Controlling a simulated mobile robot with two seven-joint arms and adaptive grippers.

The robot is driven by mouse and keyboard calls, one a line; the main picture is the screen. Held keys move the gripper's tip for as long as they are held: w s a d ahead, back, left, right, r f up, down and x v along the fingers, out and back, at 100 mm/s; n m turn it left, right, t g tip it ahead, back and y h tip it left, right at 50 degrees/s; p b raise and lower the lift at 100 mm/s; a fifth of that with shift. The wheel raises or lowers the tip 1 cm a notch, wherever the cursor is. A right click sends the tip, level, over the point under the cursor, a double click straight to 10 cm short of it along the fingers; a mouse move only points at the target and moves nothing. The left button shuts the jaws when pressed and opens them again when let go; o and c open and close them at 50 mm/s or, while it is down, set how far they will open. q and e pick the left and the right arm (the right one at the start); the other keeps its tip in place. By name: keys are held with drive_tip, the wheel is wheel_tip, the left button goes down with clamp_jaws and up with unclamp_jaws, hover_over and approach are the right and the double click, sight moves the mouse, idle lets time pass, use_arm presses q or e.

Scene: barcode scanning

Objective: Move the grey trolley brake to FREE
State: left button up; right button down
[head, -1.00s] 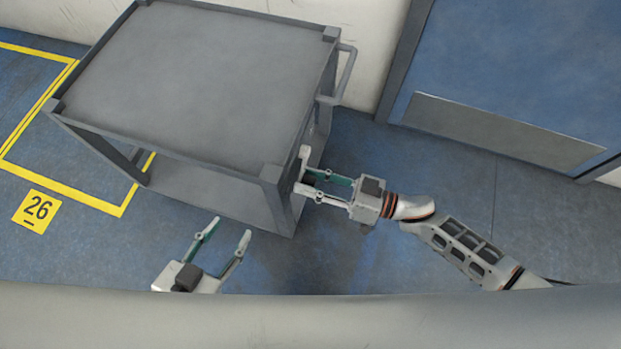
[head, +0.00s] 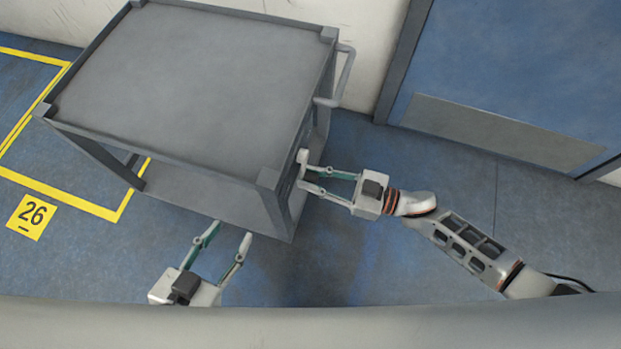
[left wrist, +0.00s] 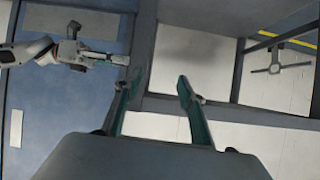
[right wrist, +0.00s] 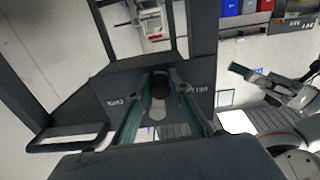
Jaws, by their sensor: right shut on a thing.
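The grey trolley (head: 190,90) stands with its near right corner by my right gripper. My right gripper (head: 302,170) reaches in from the right against its end. In the right wrist view the gripper (right wrist: 164,78) is shut on the brake lever (right wrist: 159,86), whose dark knob sits between the fingers. The lever is on a dark plate (right wrist: 115,85) with small white labels on both sides, too small to read surely. The lever stands roughly midway between them. My left gripper (head: 220,230) is open and empty in front of the trolley, and in its own wrist view (left wrist: 159,80).
The trolley's push handle (head: 345,75) sticks out at its far right. A blue door (head: 530,70) is at the right. A yellow floor outline (head: 120,210) and a 26 marker (head: 32,216) lie at the left. Floor right of my right gripper is clear.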

drive_tip(key=n, duration=0.1)
drive_tip(key=w+n, duration=0.1)
drive_tip(key=n, duration=0.1)
drive_tip(key=shift+w+d+f+b, duration=0.15)
drive_tip(key=shift+d+b, duration=0.05)
drive_tip(key=shift+b, duration=0.1)
drive_tip(key=shift+w+d+n, duration=0.2)
drive_tip(key=shift+w+n, duration=0.35)
drive_tip(key=shift+n, duration=0.35)
use_arm(q)
drive_tip(key=shift+w+d+r+n+t+b, duration=0.15)
drive_tip(key=shift+d+r+b, duration=0.25)
drive_tip(key=shift+d, duration=0.1)
drive_tip(key=shift+w+d+r+n+t+b, duration=0.15)
drive_tip(key=shift+d+r+b, duration=0.2)
drive_tip(key=shift+d, duration=0.1)
use_arm(e)
drive_tip(key=w+n, duration=0.1)
drive_tip(key=n, duration=0.1)
drive_tip(key=w+r+n, duration=0.1)
drive_tip(key=n, duration=0.1)
drive_tip(key=w+d+n, duration=0.1)
drive_tip(key=n, duration=0.1)
drive_tip(key=shift+w+d+r+n, duration=0.1)
drive_tip(key=shift+w+r+n, duration=0.15)
drive_tip(key=shift+n, duration=0.15)
drive_tip(key=shift+r, duration=0.1)
drive_tip(key=c, duration=1.9)
unclamp_jaws()
